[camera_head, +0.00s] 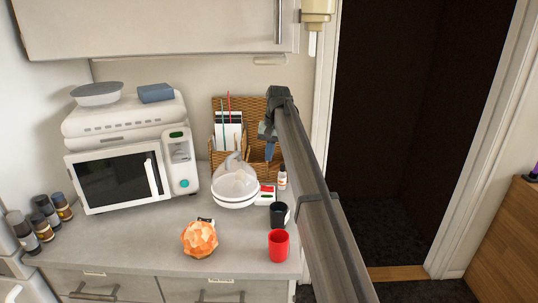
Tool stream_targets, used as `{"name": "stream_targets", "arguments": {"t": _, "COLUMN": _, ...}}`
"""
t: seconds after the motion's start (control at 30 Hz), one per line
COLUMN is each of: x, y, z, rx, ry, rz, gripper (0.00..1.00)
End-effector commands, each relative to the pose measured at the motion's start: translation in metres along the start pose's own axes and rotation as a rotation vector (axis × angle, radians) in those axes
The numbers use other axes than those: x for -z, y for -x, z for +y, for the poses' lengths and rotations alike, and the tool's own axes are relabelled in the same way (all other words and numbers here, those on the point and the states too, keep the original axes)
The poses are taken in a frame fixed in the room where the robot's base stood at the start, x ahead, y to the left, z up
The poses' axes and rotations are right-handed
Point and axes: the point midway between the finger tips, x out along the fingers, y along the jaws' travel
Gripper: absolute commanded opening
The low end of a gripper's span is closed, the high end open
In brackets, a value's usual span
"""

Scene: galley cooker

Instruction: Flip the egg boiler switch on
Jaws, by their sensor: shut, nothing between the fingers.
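The egg boiler (235,196) is a white rounded base with a clear domed lid, standing on the counter right of the microwave. Its switch is too small to make out. A small black-and-white piece (206,221) lies at its front left; I cannot tell whether it belongs to the boiler. My gripper (269,154) is at the end of my grey arm, which reaches up from the lower right. It appears above and right of the boiler, against the wicker baskets, apart from the boiler in the picture. Its fingers are shut and empty.
A black mug (279,214), a red cup (278,246) and an orange faceted object (199,239) stand near the counter's front. A small bottle (282,178) and a red-and-white box (266,195) are right of the boiler. The microwave (120,178) blocks the left.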

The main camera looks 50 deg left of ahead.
Motion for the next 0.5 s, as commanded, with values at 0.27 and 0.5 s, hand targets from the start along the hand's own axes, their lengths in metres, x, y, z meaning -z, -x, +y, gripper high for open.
{"name": "stream_targets", "arguments": {"t": 0.27, "x": -0.001, "y": -0.051, "z": 0.000, "rx": 0.000, "ry": 0.000, "rz": -0.001, "gripper": 0.00}}
{"name": "stream_targets", "arguments": {"t": 0.5, "x": -0.001, "y": -0.088, "z": 0.000, "rx": 0.000, "ry": 0.000, "rz": -0.001, "gripper": 0.00}}
